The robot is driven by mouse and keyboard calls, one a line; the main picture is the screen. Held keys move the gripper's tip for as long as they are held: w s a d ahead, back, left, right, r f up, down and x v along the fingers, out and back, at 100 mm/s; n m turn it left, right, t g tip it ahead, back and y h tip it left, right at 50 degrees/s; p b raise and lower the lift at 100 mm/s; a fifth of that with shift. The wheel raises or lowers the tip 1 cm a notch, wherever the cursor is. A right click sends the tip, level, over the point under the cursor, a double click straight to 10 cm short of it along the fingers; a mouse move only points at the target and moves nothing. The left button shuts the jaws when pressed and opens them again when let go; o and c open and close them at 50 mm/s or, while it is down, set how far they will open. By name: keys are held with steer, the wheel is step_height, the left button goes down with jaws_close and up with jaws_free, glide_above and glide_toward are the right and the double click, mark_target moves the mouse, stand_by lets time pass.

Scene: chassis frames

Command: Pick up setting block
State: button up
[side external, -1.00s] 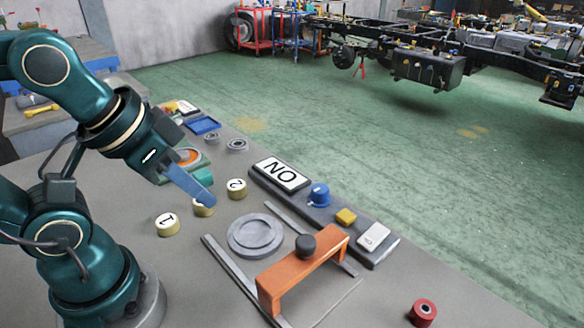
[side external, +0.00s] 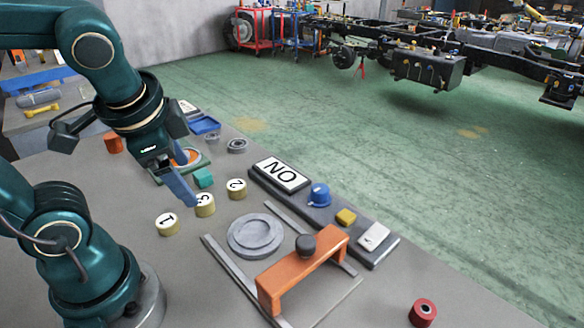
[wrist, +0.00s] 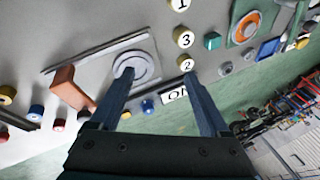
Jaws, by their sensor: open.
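No block is labelled as the setting block, so I cannot tell which it is. A small teal block (side external: 203,177) stands behind the yellow puck marked 3 (side external: 205,205), and the wrist view shows it too (wrist: 212,41).

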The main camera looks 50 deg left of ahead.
mark_target(206, 178)
steer(key=w+a+f+m+g+y, duration=0.1)
steer(key=w+a+f+m+y, duration=0.1)
steer(key=w+f+m+y, duration=0.1)
steer(key=w+a+f+m+g+y, duration=0.1)
steer(key=w+a+f+m+y, duration=0.1)
steer(key=m, duration=0.4)
steer(key=w+a+f+m+g+y, duration=0.1)
steer(key=w+a+f+m+y, duration=0.2)
steer(key=w+f+m+y, duration=0.1)
steer(key=shift+w+f+m+g+y, duration=0.15)
steer(key=shift+w+f+m+y, duration=0.05)
steer(key=shift+w+f+y, duration=0.2)
steer(key=shift+w+f+m+g+y, duration=0.2)
steer(key=shift+w+y, duration=0.1)
steer(key=shift+w, duration=0.2)
steer(key=shift+s+f, duration=0.1)
steer(key=shift+f, duration=0.1)
steer(key=x, duration=0.6)
steer(key=shift+a+f, duration=0.15)
steer(key=shift+f, duration=0.05)
steer(key=shift+f+x, duration=0.15)
steer(key=shift+x, duration=1.2)
steer(key=shift+f+x, duration=0.15)
steer(key=shift+x, duration=1.15)
steer(key=shift+s, duration=0.15)
steer(key=shift+c, duration=0.3)
jaws_close()
